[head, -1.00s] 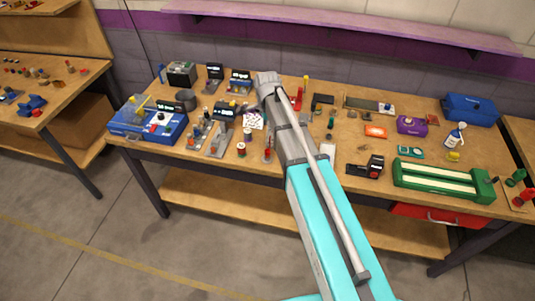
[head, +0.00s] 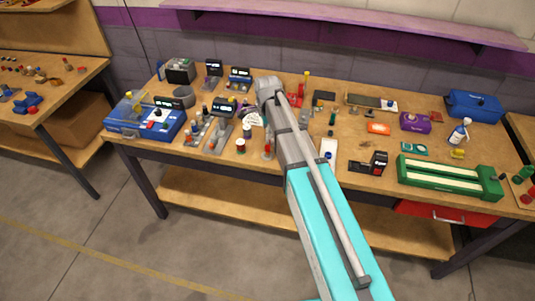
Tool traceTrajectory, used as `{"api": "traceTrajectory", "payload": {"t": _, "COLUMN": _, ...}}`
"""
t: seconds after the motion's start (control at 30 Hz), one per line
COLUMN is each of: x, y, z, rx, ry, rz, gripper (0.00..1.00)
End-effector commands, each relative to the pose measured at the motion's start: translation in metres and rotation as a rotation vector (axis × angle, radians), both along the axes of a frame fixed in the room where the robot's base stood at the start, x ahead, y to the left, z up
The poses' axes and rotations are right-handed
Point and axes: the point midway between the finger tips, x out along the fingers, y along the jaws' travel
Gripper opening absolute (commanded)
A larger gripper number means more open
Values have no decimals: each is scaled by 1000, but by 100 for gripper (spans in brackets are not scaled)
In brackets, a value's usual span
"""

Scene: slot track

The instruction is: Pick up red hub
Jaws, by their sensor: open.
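No part is plainly marked as the red hub, and I cannot tell which it is. Small red candidates are a short red-and-white cylinder (head: 241,146) at the front of the bench, left of my arm, a red stand (head: 297,102) behind my arm, and red parts (head: 527,198) at the far right. My arm reaches from the bottom over the middle of the bench. My gripper is not clearly visible; the arm's end joint hides the spot behind it.
The wooden bench (head: 350,112) is crowded. A blue station (head: 146,122) stands at left, grey fixtures (head: 218,140) left of my arm, a green slotted track (head: 447,178) at front right, and a blue box (head: 474,106) at back right. A purple shelf (head: 350,25) hangs behind.

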Motion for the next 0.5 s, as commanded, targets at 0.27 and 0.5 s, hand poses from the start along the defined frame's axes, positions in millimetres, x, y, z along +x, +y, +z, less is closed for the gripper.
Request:
{"api": "traceTrajectory", "payload": {"t": 0.27, "x": 0, "y": 0, "z": -25, "rx": 0, "ry": 0, "rz": 0, "gripper": 70}}
{"api": "traceTrajectory", "payload": {"t": 0.5, "x": 0, "y": 0, "z": -40, "rx": 0, "ry": 0, "rz": 0, "gripper": 70}}
